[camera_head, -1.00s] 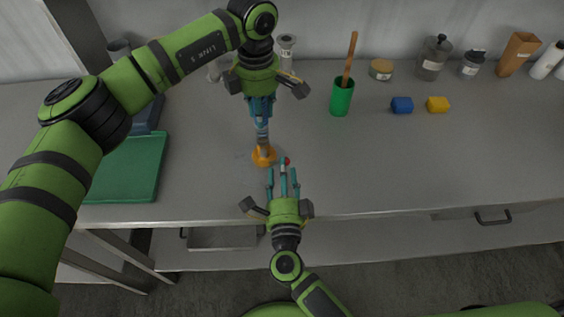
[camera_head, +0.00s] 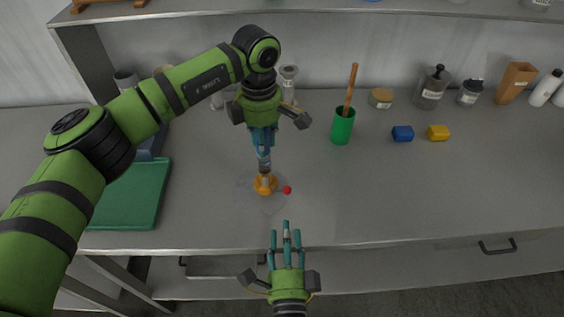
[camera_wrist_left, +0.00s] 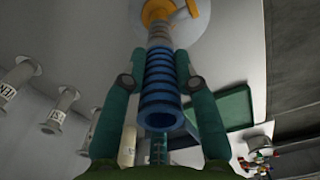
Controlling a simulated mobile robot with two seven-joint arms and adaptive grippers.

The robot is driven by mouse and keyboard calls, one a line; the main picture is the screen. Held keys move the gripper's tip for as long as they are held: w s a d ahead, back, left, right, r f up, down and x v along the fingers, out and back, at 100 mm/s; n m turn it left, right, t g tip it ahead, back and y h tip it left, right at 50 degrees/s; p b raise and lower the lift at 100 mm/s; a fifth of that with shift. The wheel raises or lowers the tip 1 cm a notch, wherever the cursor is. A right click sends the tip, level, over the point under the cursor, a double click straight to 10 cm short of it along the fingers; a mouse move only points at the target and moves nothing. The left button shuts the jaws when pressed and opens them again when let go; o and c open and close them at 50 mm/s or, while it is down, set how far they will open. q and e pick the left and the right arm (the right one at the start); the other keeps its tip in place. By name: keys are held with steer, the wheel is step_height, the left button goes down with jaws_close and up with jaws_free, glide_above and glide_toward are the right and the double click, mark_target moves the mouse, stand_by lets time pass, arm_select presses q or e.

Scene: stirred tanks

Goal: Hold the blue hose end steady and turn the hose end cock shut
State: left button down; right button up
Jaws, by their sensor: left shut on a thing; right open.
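The blue ribbed hose end (camera_wrist_left: 160,88) runs between the fingers of my left gripper (camera_wrist_left: 160,80), which is shut on it. In the head view my left gripper (camera_head: 264,150) points down above the bench, and its fingers mostly hide the hose. Below them is the orange hose end cock (camera_head: 265,184), also at the top of the left wrist view (camera_wrist_left: 158,12). A red tip (camera_head: 287,190) shows just right of the cock. My right gripper (camera_head: 285,235) is open and empty at the bench's front edge, apart from the cock.
A pale, see-through round patch surrounds the cock on the grey bench (camera_head: 380,195). A green cup (camera_head: 342,128) with a wooden-handled tool stands to the right, beyond it a blue block (camera_head: 402,133) and a yellow block (camera_head: 438,132). A green mat (camera_head: 128,195) lies left.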

stand_by(0.3)
arm_select(q)
steer(key=c, duration=0.9)
jaws_free()
